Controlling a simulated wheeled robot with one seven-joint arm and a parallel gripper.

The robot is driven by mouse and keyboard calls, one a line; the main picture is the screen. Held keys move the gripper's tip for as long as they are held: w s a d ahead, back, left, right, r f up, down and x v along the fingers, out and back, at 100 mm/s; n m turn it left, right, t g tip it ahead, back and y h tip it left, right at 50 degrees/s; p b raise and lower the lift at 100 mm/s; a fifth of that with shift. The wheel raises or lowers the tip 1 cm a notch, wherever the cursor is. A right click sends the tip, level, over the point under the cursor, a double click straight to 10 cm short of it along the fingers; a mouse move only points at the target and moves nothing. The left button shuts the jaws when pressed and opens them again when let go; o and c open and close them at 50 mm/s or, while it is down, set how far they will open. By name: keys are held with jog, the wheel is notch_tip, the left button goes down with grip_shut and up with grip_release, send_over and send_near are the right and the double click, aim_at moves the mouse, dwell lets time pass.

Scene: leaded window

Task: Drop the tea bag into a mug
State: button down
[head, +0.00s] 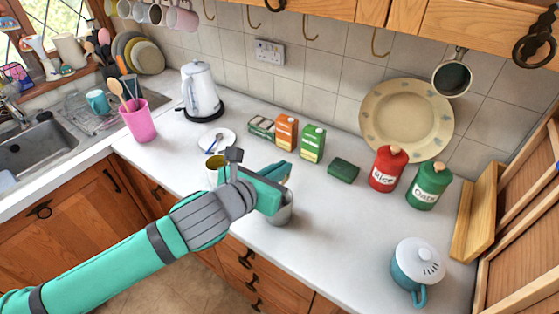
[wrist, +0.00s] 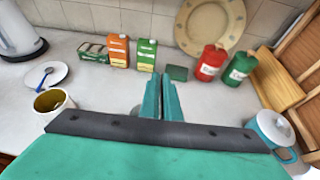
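My gripper (head: 281,172) is over the counter, above a grey metal mug (head: 283,214) that it partly hides. In the wrist view its two teal fingers (wrist: 161,92) are close together, with only a thin line between them. I see nothing between them, and I cannot make out a tea bag in either view. A mug with a yellowish inside (head: 214,161) stands left of the gripper, partly behind my arm; it also shows in the wrist view (wrist: 50,101). A blue lidded mug (head: 406,270) stands at the right front.
A saucer with a blue spoon (head: 229,136), an orange carton (head: 286,132), a green carton (head: 311,144) and a dark green box (head: 343,170) stand behind. Red (head: 387,169) and green (head: 428,187) canisters stand right. A kettle (head: 200,92) is back left. The right front counter is mostly clear.

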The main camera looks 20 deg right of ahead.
jog(key=shift+f, duration=1.75)
jog(key=c, duration=1.9)
grip_release()
jog(key=shift+a, duration=0.15)
